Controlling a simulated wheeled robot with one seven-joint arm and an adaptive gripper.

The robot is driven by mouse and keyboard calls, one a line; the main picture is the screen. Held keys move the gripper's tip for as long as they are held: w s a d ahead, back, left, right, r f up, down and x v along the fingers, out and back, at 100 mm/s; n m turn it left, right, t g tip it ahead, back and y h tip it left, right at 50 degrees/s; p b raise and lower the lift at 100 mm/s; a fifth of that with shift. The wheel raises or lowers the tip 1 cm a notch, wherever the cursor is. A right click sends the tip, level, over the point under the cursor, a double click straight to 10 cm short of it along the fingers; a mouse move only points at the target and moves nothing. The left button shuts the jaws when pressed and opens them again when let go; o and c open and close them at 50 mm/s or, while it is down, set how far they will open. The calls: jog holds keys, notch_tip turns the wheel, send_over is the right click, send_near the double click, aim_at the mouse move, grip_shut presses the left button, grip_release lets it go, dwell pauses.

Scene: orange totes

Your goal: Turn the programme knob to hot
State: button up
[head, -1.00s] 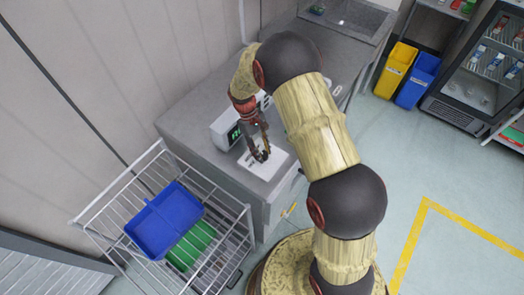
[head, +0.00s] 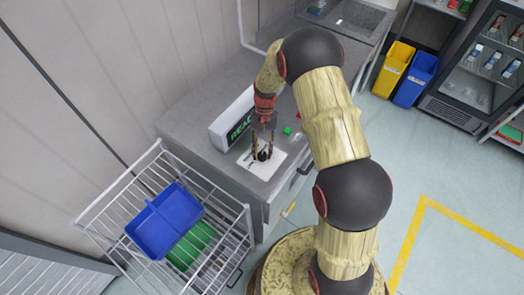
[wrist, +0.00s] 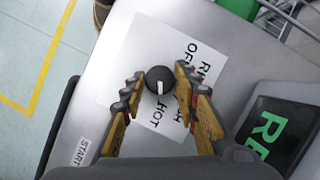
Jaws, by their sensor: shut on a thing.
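The programme knob (wrist: 160,80) is black and round with a white pointer mark, on a white label plate (wrist: 125,80) with black words. In the wrist view its pointer faces down the picture, toward the word HOT. OFF and other words, partly hidden by a finger, stand to the right. My gripper (wrist: 158,78) has one finger on each side of the knob and is shut on it. In the head view my gripper (head: 262,147) reaches down to the knob (head: 263,155) on the grey machine top (head: 225,165). A display (head: 238,128) shows green letters, partly hidden.
A green button (head: 287,131) sits right of my gripper. A wire rack (head: 245,225) with a blue tray (head: 165,220) stands at the front left of the machine. The counter continues to a sink (head: 345,25) at the back. Open floor lies to the right.

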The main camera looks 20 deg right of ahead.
jog(key=shift+m, duration=0.6)
jog(key=o, duration=1.1)
jog(key=v, duration=1.2)
jog(key=shift+s+d, duration=0.2)
jog(key=shift+d, duration=0.1)
jog(key=shift+w+t, duration=0.1)
jog(key=shift+t, duration=0.2)
